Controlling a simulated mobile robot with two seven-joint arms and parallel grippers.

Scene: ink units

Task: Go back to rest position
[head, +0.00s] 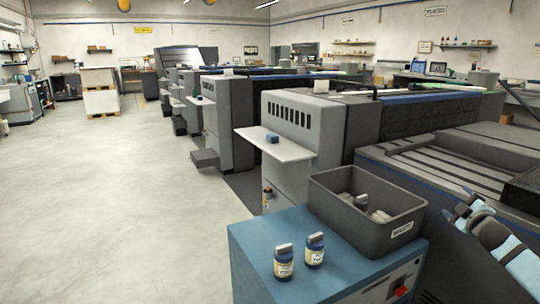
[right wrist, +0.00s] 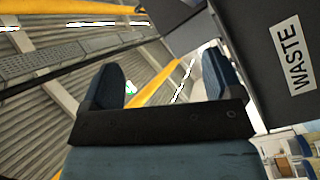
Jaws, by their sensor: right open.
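My right gripper (head: 464,208) is at the right of the head view, just right of the waste bin, open and empty. In the right wrist view its two dark blue fingers (right wrist: 162,82) stand apart with nothing between them. Two ink bottles (head: 284,263) (head: 315,250) with grey caps and pale labels stand upright on the blue cabinet. The dark grey waste bin (head: 352,218) stands behind them and holds several grey-capped units. My left gripper is out of view.
The blue cabinet (head: 262,238) fills the bottom middle. The bin's wall (right wrist: 262,50) is close in the right wrist view, with its WASTE label. Grey printing machines (head: 300,120) stand behind and to the right. The floor (head: 120,200) at left is clear.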

